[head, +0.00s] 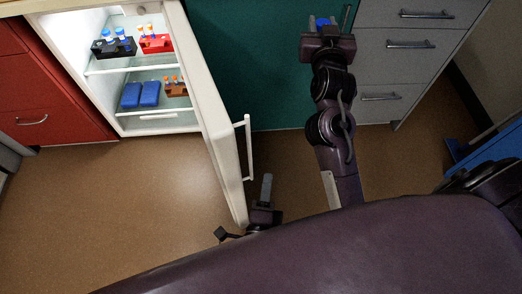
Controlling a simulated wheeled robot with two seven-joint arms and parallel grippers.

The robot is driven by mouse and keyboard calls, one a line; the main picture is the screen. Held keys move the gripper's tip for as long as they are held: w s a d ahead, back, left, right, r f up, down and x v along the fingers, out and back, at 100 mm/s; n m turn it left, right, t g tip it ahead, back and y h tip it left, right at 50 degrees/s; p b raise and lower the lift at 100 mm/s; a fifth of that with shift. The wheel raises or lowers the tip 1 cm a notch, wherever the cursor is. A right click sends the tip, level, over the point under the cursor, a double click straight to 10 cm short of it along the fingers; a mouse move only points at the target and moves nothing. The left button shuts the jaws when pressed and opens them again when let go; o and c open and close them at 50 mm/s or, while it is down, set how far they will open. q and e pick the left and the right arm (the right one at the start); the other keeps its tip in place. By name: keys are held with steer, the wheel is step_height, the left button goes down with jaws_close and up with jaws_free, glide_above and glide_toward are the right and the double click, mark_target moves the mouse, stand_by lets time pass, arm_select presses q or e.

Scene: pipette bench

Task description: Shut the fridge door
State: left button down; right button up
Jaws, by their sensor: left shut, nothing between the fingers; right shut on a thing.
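The white fridge (117,132) at the left stands open, its lit inside showing. Its door (212,95) is swung out toward me, seen nearly edge-on. A white bar handle (248,148) is on the door's right face. My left gripper (267,187) is shut and empty, just below the handle and right of the door's near end; I cannot tell whether it touches the door.
Inside the fridge are a black rack (114,48) and a red rack (157,44) of tubes, blue blocks (140,95) and an orange rack (176,89). Red drawers (40,95) stand left, a teal panel (250,60) and grey drawers (405,65) right. The brown floor (120,200) left of the door is clear.

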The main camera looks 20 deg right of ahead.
arm_select(q)
steer(key=w, duration=0.8)
steer(key=shift+w+d, duration=0.2)
steer(key=shift+w, duration=0.1)
steer(key=shift+a, duration=0.1)
